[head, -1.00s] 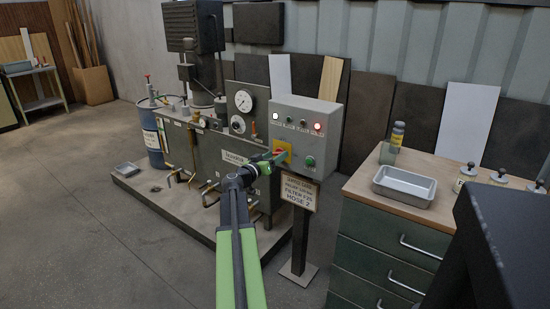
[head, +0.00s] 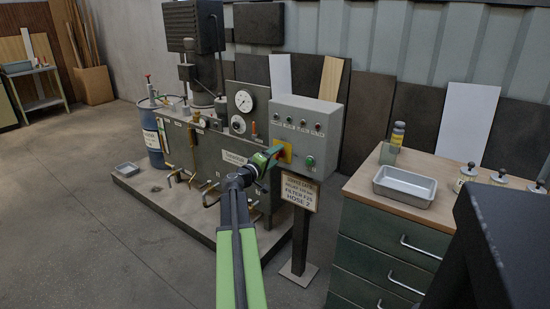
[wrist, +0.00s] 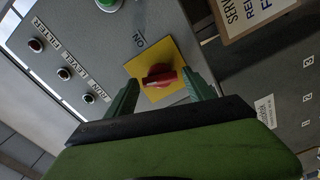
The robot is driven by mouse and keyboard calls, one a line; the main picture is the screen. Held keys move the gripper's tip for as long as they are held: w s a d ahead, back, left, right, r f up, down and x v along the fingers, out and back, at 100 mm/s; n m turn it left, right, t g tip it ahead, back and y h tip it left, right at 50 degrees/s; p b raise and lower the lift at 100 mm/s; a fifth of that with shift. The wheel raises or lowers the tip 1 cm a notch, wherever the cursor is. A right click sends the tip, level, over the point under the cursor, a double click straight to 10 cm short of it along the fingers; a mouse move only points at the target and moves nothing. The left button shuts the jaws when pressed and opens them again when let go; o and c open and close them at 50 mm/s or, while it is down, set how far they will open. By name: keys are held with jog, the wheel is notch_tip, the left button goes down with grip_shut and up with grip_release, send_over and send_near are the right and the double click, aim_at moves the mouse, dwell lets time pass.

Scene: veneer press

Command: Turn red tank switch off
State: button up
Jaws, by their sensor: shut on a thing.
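The red switch (wrist: 158,77) is a rotary knob on a yellow plate (wrist: 170,55), with an "ON" label printed beside the plate. The plate also shows in the head view (head: 286,151), on the front of the grey control box (head: 333,113). My gripper (head: 276,155) is at the plate and hides the knob in the head view. In the wrist view its green fingers stand either side of the knob, and it is shut on it. The small lamps (head: 302,124) along the top of the box look dark.
A green button (head: 310,161) sits just right of the plate. A sign (head: 299,191) hangs below the box on its post. The press tank (head: 235,150) with pipes and gauge stands left. A drawer cabinet (head: 385,245) with a metal tray (head: 405,187) stands right.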

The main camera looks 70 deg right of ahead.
jog(key=shift+w+d+n, duration=0.1)
jog(key=shift+n, duration=1.9)
jog(key=o, duration=1.4)
jog(key=shift+c, duration=0.2)
jog(key=v, duration=1.7)
jog(key=shift+a, duration=0.3)
